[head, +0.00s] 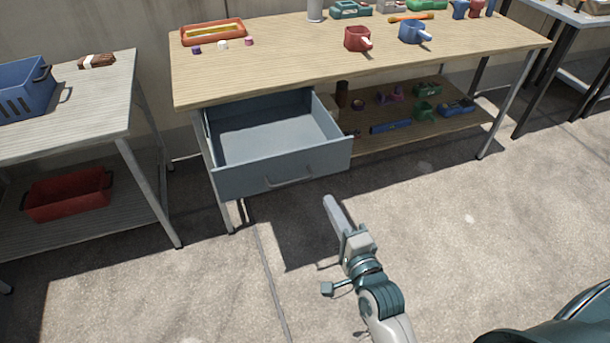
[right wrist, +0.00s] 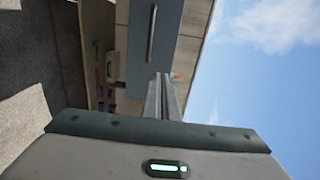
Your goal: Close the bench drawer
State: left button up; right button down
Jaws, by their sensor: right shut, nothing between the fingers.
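The bench drawer (head: 283,173) is blue-grey, pulled well out under the left part of the wooden bench (head: 300,77), and looks empty inside. Its bar handle (head: 290,181) is on the front face. My right gripper (head: 331,203) is shut and empty, in front of the drawer and a little right of the handle, apart from the face in the head view. In the right wrist view, the shut fingers (right wrist: 163,80) point toward the drawer front (right wrist: 153,45), and the handle (right wrist: 151,33) shows beyond them. My left gripper is not in view.
Several small items lie on the lower shelf (head: 440,130). A side table (head: 110,90) with a blue crate (head: 24,88) stands at left. The floor before the drawer is clear.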

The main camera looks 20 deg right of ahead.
aim_at(306, 158)
jog(key=shift+r, duration=0.15)
jog(key=w, duration=1.3)
jog(key=shift+w+a, duration=0.15)
jog(key=shift+a, duration=0.1)
jog(key=shift+w, duration=0.35)
